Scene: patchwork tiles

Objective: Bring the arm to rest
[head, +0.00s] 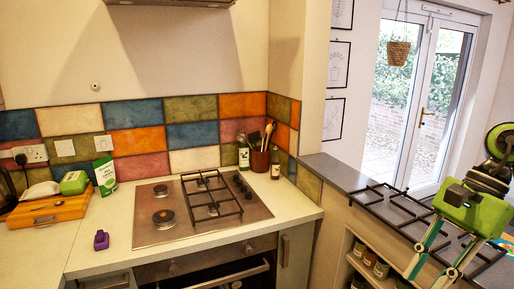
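My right arm comes in at the right edge, and its green gripper (424,279) points down over the front of the grey raised counter. Its two fingers are spread apart and I see nothing between them. The fingertips are close to the bottom edge of the picture. My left gripper is not in view.
A black grate (398,203) lies on the grey counter (340,174) near my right arm, above shelves with jars (381,269). At left, a hob (165,237), a purple object (101,240), a wooden box (48,211) and a pouch (105,175) occupy the worktop.

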